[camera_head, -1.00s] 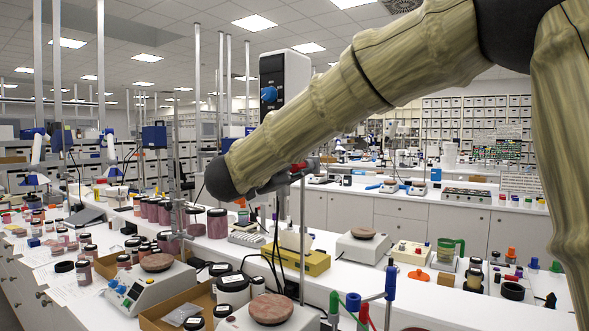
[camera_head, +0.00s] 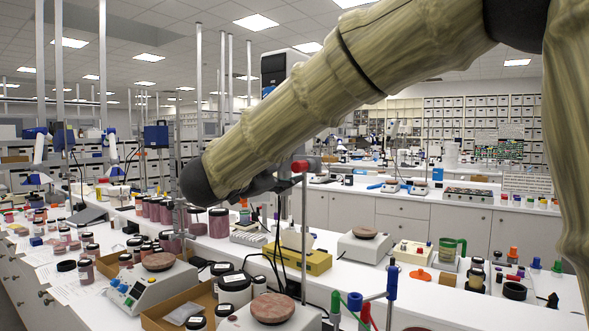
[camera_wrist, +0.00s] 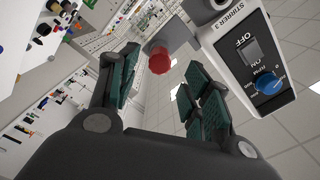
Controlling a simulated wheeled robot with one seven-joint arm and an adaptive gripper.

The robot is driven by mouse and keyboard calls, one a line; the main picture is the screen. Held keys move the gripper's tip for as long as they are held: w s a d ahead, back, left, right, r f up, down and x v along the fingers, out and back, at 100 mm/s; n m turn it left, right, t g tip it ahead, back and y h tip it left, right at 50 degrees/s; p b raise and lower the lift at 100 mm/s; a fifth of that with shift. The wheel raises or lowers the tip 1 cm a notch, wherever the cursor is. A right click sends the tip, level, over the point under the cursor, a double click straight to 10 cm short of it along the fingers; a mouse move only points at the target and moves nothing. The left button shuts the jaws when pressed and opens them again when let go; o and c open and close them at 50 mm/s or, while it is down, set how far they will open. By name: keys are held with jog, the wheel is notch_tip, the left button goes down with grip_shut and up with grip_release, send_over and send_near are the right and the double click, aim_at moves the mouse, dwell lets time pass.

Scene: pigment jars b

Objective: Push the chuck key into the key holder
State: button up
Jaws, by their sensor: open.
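My gripper (camera_wrist: 162,85) is open, with teal pads on both fingers and nothing between them. Ahead of the fingertips, in the wrist view, is a red knob (camera_wrist: 159,60) on a grey fitting beside the stirrer (camera_wrist: 250,60), which is marked STIRRER 3. The same red part seems to show in the head view (camera_head: 299,166), on the stirrer's stand. I cannot tell whether this red part is the chuck key or a clamp knob. I cannot make out the key holder. In the head view my arm hides most of my gripper and part of the stirrer (camera_head: 280,65).
The bench below holds a hotplate (camera_head: 153,283), several pigment jars (camera_head: 234,289), a yellow box (camera_head: 303,261) and a stand with coloured clamps (camera_head: 355,301). A vertical rod (camera_head: 304,235) and dark cables stand close to my gripper.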

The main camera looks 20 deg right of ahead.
jog(key=v, duration=0.6)
jog(key=shift+s, duration=0.15)
